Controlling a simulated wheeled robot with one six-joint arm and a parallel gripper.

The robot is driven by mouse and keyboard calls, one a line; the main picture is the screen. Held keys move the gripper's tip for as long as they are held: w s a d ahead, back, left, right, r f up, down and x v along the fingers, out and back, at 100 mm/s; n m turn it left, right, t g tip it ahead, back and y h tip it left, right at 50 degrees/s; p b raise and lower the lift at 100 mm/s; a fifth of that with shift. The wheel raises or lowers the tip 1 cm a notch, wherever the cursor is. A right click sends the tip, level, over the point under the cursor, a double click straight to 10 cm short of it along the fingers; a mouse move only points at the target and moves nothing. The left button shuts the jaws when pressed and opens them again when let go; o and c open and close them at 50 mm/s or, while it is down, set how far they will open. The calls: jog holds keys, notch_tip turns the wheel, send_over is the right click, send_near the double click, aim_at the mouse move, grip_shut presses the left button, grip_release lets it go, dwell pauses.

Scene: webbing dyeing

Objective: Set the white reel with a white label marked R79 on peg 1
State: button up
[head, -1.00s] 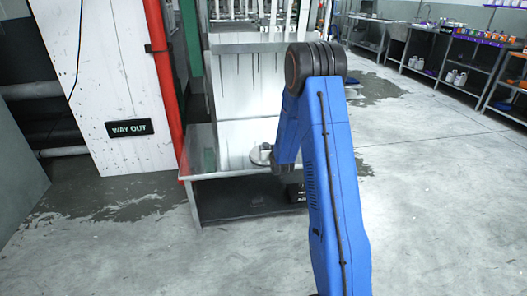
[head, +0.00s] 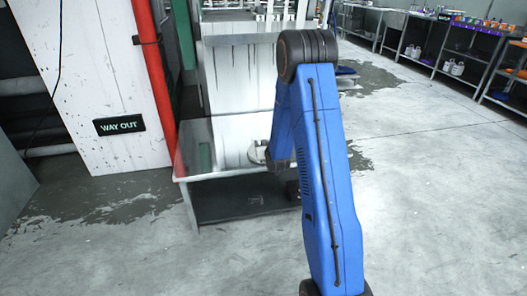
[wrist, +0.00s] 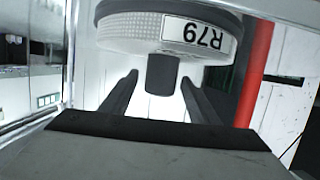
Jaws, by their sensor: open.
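The white reel (wrist: 158,38) shows large at the top of the wrist view, with a white label (wrist: 196,34) reading R79 upside down. A dark grey tab (wrist: 162,75) sticks out from the reel toward me. My gripper (wrist: 160,80) is open, one finger on each side of the tab, with gaps showing on both sides. White posts (head: 268,12) stand at the top; peg 1 cannot be made out.
The steel table (head: 185,162) has a low shelf and a pale upright panel (head: 235,75). A red pipe (head: 152,70) and a WAY OUT board (head: 119,124) stand at its left. Shelves (head: 455,55) line the far right. The floor at right is clear.

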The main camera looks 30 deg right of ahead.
grip_shut()
